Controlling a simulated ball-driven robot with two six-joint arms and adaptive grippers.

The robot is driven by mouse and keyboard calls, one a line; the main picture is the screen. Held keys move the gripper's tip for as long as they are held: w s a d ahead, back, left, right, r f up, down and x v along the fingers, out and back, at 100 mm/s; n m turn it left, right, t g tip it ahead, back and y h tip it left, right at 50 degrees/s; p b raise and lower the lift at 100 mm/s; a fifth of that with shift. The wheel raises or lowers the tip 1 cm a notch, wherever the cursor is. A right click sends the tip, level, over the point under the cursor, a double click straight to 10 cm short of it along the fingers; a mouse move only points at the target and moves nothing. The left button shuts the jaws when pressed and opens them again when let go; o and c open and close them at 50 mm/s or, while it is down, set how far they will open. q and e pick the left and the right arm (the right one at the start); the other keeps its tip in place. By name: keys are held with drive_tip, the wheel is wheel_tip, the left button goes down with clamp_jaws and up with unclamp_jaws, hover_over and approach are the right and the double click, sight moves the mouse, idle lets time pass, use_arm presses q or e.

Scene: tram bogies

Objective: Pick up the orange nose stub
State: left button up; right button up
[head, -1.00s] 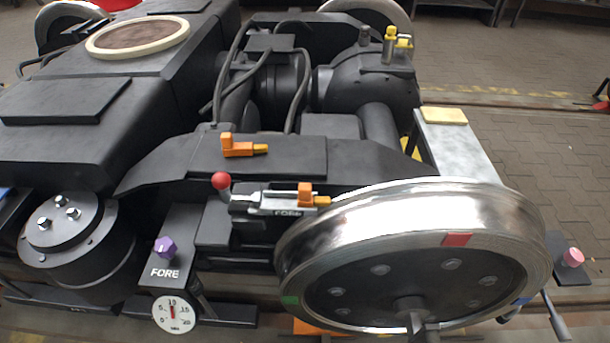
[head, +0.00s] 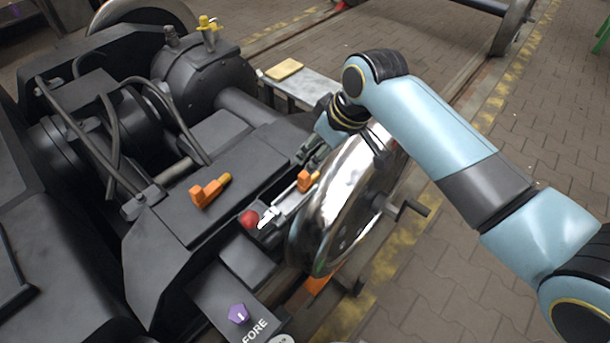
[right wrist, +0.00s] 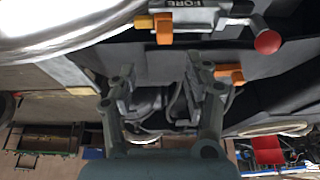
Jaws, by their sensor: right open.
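Two small orange pieces with yellow ends are in view, and I cannot tell which is the nose stub. One orange piece (head: 208,192) lies on the dark flat frame plate (head: 226,153); it also shows in the right wrist view (right wrist: 230,74), partly behind a finger. The other orange piece (head: 304,181) sits on the silver FORE holder with a red knob (head: 250,219), and shows in the right wrist view (right wrist: 164,30). My right gripper (head: 310,152) is open and empty, beside the holder near the wheel's upper rim; its fingers (right wrist: 160,75) show apart. My left gripper is out of view.
The shiny wheel (head: 338,205) with a crank handle stands directly below my right arm. A grey bench with a yellow pad (head: 285,69) is behind the gripper. Black hoses and a drum crowd the left; paved floor is clear at right.

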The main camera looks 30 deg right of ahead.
sight(304, 174)
drive_tip(key=b+x, duration=0.1)
drive_tip(key=x, duration=0.4)
drive_tip(key=shift+s+a, duration=0.15)
drive_tip(key=shift+s, duration=0.05)
drive_tip(key=x, duration=0.1)
drive_tip(key=b+x, duration=0.1)
drive_tip(key=x, duration=0.3)
drive_tip(key=shift+s+a+f+b, duration=0.1)
drive_tip(key=shift+s+a+b, duration=0.05)
drive_tip(key=shift+s+b, duration=0.15)
drive_tip(key=c, duration=1)
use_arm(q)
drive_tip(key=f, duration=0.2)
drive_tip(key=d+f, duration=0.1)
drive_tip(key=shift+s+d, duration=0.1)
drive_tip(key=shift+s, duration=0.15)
